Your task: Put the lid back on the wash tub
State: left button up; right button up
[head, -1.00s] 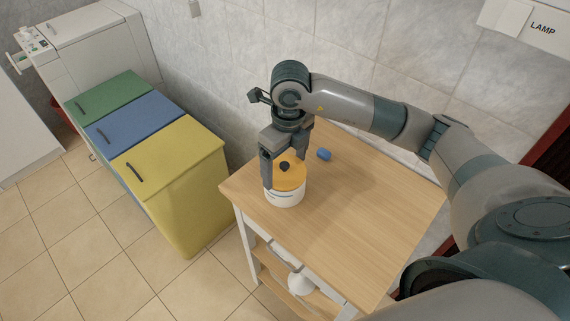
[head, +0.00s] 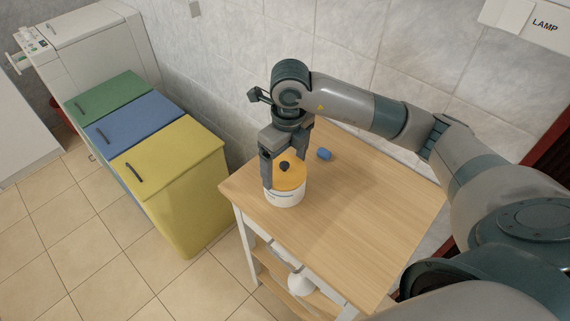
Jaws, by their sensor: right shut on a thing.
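The wash tub (head: 284,199) is a small white round tub standing upright on the wooden table, near its left edge. The lid (head: 291,177) is an orange-yellow disc with a dark knob (head: 285,166). It lies over the tub's top and looks about level; I cannot tell whether it is fully seated. My right gripper (head: 277,180) comes down from above with its fingers at the lid. It is shut on the lid, though the far finger is partly hidden. My left gripper is not in view.
A small blue object (head: 324,154) lies on the wooden table (head: 360,205) behind the tub. The table's right and front parts are clear. Green, blue and yellow (head: 175,160) lidded bins stand to the left. A white object (head: 301,282) is on the lower shelf.

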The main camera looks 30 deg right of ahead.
dwell(0.4)
jog(key=o, duration=1)
jog(key=shift+r, duration=0.1)
jog(key=shift+r+p, duration=1.75)
jog(key=shift+r, duration=1.65)
grip_shut()
jog(key=shift+f+b, duration=1.5)
